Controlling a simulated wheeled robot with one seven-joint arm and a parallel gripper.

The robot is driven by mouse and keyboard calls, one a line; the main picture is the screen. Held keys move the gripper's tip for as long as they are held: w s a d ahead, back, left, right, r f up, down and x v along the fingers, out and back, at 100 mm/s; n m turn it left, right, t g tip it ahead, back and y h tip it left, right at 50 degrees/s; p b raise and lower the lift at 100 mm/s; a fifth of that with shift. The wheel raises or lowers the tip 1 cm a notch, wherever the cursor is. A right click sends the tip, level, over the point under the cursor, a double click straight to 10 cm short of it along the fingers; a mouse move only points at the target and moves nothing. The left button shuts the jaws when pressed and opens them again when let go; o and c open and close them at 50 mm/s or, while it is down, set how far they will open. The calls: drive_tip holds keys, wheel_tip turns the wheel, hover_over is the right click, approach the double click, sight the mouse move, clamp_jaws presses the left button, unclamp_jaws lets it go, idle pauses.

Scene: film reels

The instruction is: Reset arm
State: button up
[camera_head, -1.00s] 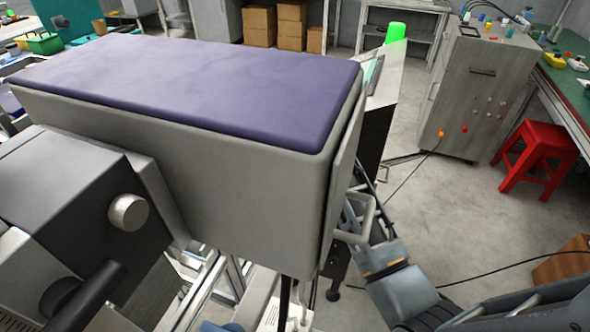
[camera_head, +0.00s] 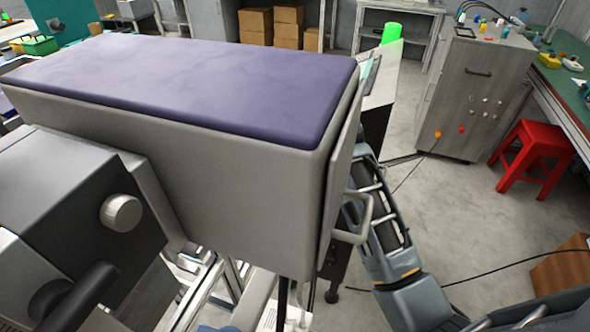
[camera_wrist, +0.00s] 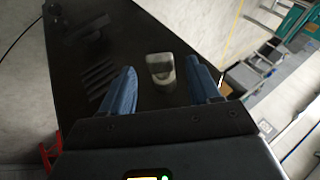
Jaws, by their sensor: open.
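My gripper (camera_wrist: 160,92) shows in the wrist view with its two blue fingers spread apart and nothing between their tips. Beyond the fingers is a dark surface (camera_wrist: 150,35) with a small grey and black object (camera_wrist: 161,69) on it, seen past the gap between the fingers. I cannot tell what this object is. In the head view my arm reaches up along the right side of the large grey machine; the gripper itself is hidden behind the machine there.
The grey machine with a purple padded top (camera_head: 190,75) fills the left and middle, close beside my arm. A wooden cabinet (camera_head: 475,95), a red stool (camera_head: 533,155) and a green-topped bench (camera_head: 565,75) stand at the right. The floor between is mostly clear, with a black cable (camera_head: 500,268).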

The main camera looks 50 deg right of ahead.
drive_tip(key=shift+v, duration=0.75)
drive_tip(key=shift+s, duration=0.15)
